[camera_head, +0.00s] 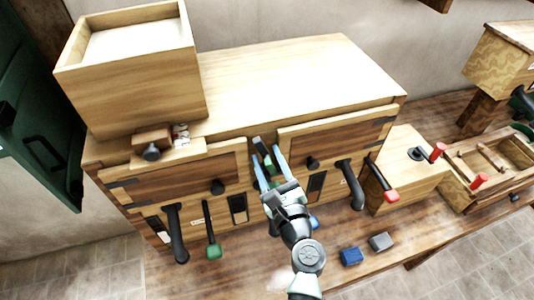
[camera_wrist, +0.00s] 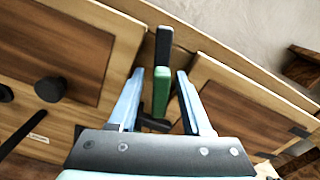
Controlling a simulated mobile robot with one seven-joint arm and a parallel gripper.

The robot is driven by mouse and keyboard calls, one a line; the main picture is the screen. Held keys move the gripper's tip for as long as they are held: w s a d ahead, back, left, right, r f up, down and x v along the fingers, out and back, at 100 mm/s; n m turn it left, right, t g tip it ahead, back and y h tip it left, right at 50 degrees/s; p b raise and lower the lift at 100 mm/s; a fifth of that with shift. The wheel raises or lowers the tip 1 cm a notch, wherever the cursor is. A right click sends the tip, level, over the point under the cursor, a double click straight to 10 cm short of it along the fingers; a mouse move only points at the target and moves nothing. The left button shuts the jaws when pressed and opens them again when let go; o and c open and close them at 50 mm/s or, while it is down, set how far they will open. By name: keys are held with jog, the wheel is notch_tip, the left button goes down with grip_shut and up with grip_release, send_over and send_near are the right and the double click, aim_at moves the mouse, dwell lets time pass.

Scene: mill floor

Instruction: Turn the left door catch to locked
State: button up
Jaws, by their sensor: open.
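A wooden cabinet has a left door (camera_head: 180,178) and a right door (camera_head: 340,140), each with a dark round knob. Both doors look shut or nearly so. Between them is an upright catch-like piece with a green bar (camera_wrist: 161,92) and a dark bar (camera_wrist: 163,45) above it. The green part (camera_head: 267,160) also shows in the head view. I cannot tell which door each bar belongs to. My gripper (camera_head: 272,163) is open in front of this gap. In the wrist view its pale blue fingers (camera_wrist: 158,98) stand either side of the green bar; contact is unclear.
A wooden box (camera_head: 135,75) stands on the cabinet's left top. Black handles (camera_head: 175,235) and a green-tipped lever (camera_head: 212,240) hang below the doors. A red-tipped lever (camera_head: 385,185) is at right. Blue (camera_head: 351,256) and grey (camera_head: 381,242) blocks lie on the bench.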

jog(key=shift+w+a, duration=0.1)
jog(key=shift+w, duration=0.35)
grip_shut()
